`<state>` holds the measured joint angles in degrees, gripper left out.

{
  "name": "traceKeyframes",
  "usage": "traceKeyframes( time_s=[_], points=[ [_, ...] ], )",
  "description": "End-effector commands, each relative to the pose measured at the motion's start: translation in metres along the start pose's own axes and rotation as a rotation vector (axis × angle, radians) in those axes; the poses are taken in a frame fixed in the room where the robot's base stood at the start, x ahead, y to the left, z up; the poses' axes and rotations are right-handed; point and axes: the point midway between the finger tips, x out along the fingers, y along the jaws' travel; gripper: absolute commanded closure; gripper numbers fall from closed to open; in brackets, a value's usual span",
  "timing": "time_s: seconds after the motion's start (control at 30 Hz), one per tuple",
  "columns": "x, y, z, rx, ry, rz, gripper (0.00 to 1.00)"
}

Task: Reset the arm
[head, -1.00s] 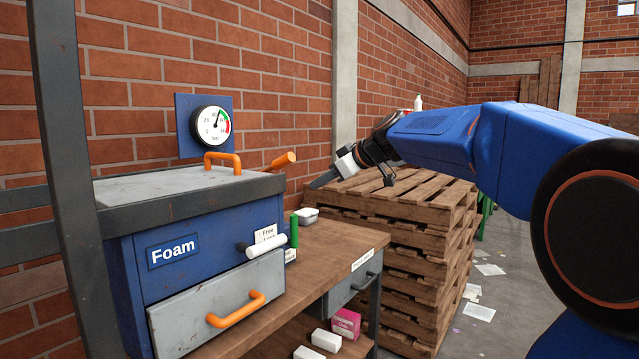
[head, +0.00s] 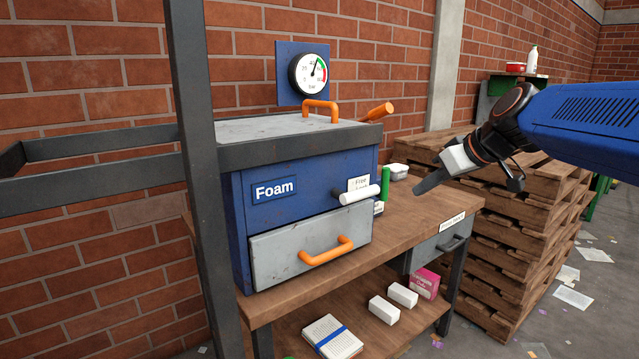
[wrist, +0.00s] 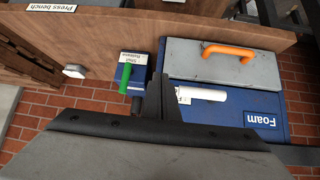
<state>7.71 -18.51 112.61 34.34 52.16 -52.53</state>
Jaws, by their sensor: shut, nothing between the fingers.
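My gripper (head: 430,182) is on the right side of the head view, in front of the stacked pallets and above the right end of the bench. Its dark fingers point left and down, shut with nothing between them. In the wrist view the shut fingers (wrist: 160,97) show in the middle, over the bench scene, which appears upside down. The gripper is apart from the blue Foam press (head: 300,190), which stands to its left with its grey drawer (head: 285,255) closed.
The wooden bench (head: 420,215) carries the press, a green upright handle (head: 385,180) and a small metal tin (head: 396,171). White boxes (head: 384,309) and a pink box (head: 426,283) lie on its lower shelf. Pallets (head: 500,250) stand at the right; a grey post (head: 195,150) rises at left.

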Motion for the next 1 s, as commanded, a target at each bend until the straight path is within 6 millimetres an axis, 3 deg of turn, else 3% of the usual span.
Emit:
traceKeyframes(
  time_s=[0.1, 0.3, 0.6, 0.8, 1.0],
  points=[
    [-0.007, -0.03, 0.056, 0.076, -0.079, 0.019, 1.0],
    [-0.017, -0.067, 0.152, 0.207, -0.203, 0.083, 1.0],
    [-0.028, -0.104, 0.29, 0.381, -0.341, 0.223, 1.0],
    [-0.031, -0.111, 0.34, 0.443, -0.377, 0.289, 1.0],
    [-0.032, -0.112, 0.35, 0.457, -0.384, 0.305, 1.0]
  ],
)
